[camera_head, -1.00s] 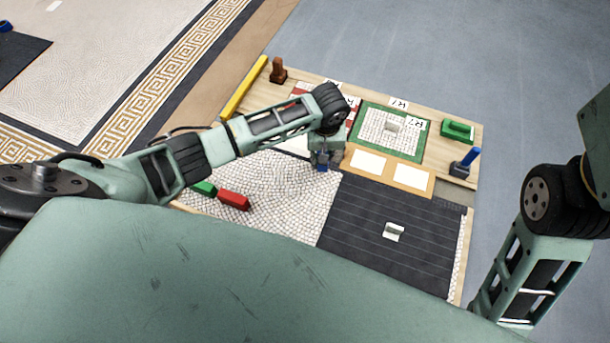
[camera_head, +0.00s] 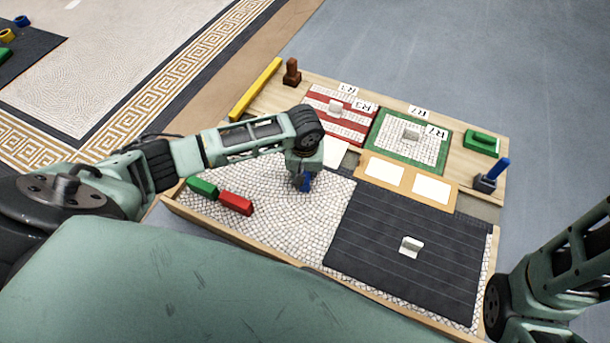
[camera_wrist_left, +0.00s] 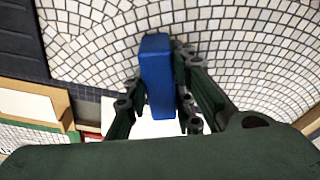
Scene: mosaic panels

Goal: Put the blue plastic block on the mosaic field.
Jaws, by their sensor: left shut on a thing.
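The blue plastic block (camera_wrist_left: 157,75) is held between the fingers of my left gripper (camera_wrist_left: 160,100) in the left wrist view. In the head view the blue block (camera_head: 306,184) shows small below my left gripper (camera_head: 303,172), over the white mosaic field (camera_head: 290,222). I cannot tell whether the block touches the field. A green block (camera_head: 202,187) and a red block (camera_head: 236,203) lie end to end at the left of the field. My right arm is at the lower right of the head view; its gripper is out of view.
A dark ribbed panel (camera_head: 400,275) with a pale handle (camera_head: 411,246) lies right of the field. Behind stand a red-striped panel (camera_head: 355,123), a green-bordered panel (camera_head: 378,138), a yellow bar (camera_head: 256,90), a brown stamp-like piece (camera_head: 291,72), a green tool (camera_head: 482,143) and a blue-handled tool (camera_head: 492,176).

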